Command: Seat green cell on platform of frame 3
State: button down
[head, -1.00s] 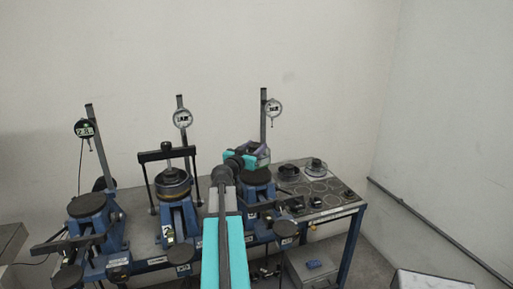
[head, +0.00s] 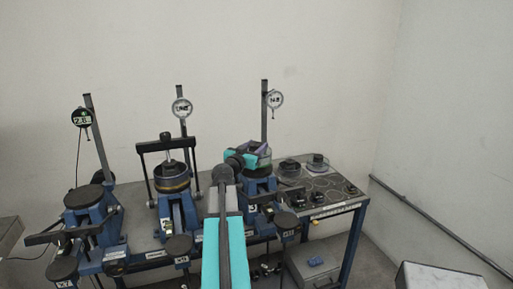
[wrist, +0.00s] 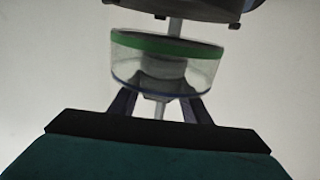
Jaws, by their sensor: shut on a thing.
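My gripper (head: 258,152) is shut on the green cell, a clear round cup with a green band (wrist: 165,45) around one edge and a bluish line around the other. The wrist view shows the dark fingers around its lower part. In the head view the cell (head: 265,157) is small and partly hidden by my gripper. It is over or just above the dark platform (head: 258,171) of frame 3 (head: 252,212), the right-hand blue frame. I cannot tell whether cell and platform touch.
Frame 3's upright post (head: 264,115) and dial gauge (head: 274,99) stand close behind my gripper. The middle frame (head: 170,205) holds a cell under a black yoke (head: 168,145). The left frame's platform (head: 84,197) is bare. Small dark parts lie on the tabletop (head: 325,208) at right.

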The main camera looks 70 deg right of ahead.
jog(key=shift+f+b, duration=0.6)
jog(key=shift+b, duration=0.2)
jog(key=shift+b, duration=0.85)
dwell(1.2)
jog(key=shift+f+b, duration=0.5)
jog(key=shift+b, duration=0.4)
dwell(1.3)
jog(key=c, duration=0.9)
grip_release()
jog(key=shift+a, duration=0.1)
jog(key=shift+c, duration=0.2)
jog(key=shift+o, duration=0.2)
jog(key=shift+f, duration=0.1)
jog(key=shift+a, duration=0.1)
